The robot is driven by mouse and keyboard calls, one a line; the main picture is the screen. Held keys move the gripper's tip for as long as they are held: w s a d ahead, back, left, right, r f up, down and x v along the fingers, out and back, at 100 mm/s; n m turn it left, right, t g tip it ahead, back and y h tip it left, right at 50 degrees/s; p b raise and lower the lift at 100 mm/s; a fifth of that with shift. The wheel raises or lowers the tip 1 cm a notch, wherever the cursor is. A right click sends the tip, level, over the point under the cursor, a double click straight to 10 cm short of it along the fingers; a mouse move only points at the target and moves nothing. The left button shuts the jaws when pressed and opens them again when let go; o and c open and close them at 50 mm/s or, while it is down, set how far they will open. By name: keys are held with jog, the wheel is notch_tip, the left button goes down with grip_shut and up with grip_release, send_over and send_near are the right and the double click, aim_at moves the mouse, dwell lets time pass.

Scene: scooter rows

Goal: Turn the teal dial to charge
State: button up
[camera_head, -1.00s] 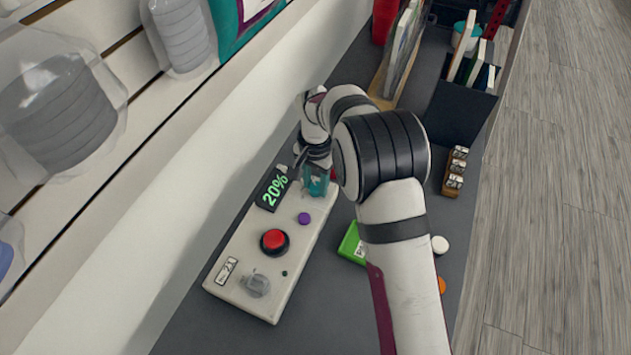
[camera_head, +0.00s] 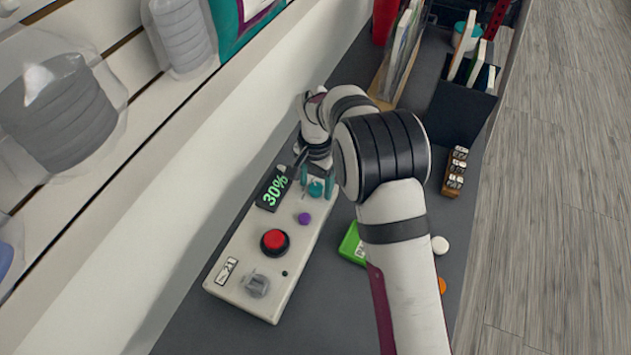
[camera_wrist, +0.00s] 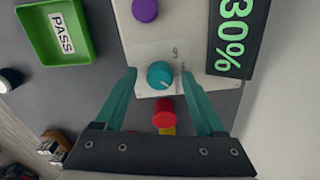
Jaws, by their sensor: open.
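The teal dial (camera_head: 316,188) sits near the far end of a white control panel (camera_head: 240,270). In the wrist view the teal dial (camera_wrist: 160,75) is round, with a small white pointer mark at its lower edge. My gripper (camera_wrist: 161,85) is open, its teal fingers on either side of the dial with gaps to it. My gripper (camera_head: 317,180) also shows over the panel's far end, partly hidden by my wrist. A black display (camera_head: 273,188) beside the dial reads 30% in green; it also shows in the wrist view (camera_wrist: 236,40).
The panel has a purple knob (camera_head: 304,218), a red button (camera_head: 274,242) and a grey covered switch (camera_head: 257,285). A red knob (camera_wrist: 164,114) is close below the dial in the wrist view. A green PASS tray (camera_wrist: 57,32) lies beside the panel. The wall runs along the left.

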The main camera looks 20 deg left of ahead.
aim_at(316, 187)
notch_tip(316, 187, up, 16)
dwell(0.3)
